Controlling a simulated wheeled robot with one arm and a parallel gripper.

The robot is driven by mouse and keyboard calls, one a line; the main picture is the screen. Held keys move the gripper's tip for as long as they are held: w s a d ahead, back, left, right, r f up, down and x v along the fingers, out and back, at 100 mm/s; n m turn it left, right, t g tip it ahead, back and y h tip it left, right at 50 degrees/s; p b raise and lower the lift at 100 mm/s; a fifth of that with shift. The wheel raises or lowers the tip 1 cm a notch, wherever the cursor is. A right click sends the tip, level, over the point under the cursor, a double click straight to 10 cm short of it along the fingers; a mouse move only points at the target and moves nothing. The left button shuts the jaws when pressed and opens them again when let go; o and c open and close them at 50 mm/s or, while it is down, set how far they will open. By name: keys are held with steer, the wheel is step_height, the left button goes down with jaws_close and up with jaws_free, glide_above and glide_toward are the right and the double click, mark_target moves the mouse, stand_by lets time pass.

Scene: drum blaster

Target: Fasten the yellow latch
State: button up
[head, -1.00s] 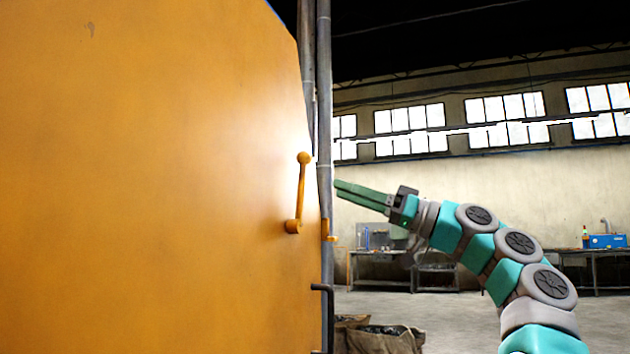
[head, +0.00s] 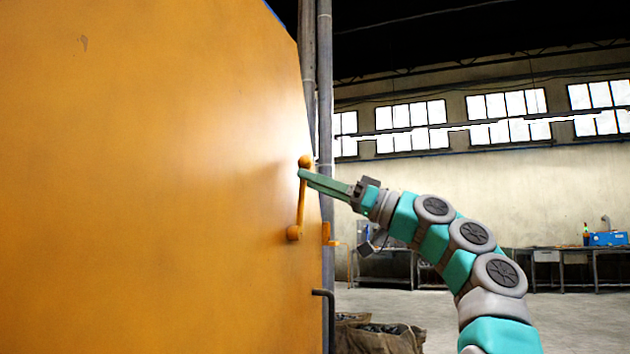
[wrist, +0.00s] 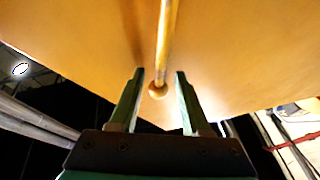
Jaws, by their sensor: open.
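The yellow latch (head: 302,208) is a lever with a round knob on the large yellow door (head: 150,180). It stands nearly upright, its knob at the top and its pivot at the bottom. A small yellow catch (head: 329,236) sits at the door's right edge, by the grey post. My gripper (head: 301,174) is just below the knob in the head view, its fingers overlapping the lever. In the wrist view my gripper (wrist: 159,74) is open, and the latch (wrist: 165,35) with its knob lies between the finger lines. I cannot tell whether the fingers touch it.
Grey vertical posts (head: 325,100) run beside the door edge. A dark bent handle (head: 328,300) juts out below the catch. Sacks (head: 380,338) stand on the floor, and workbenches (head: 575,255) line the far wall. The space right of the door is open.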

jaws_close()
stand_by(1.4)
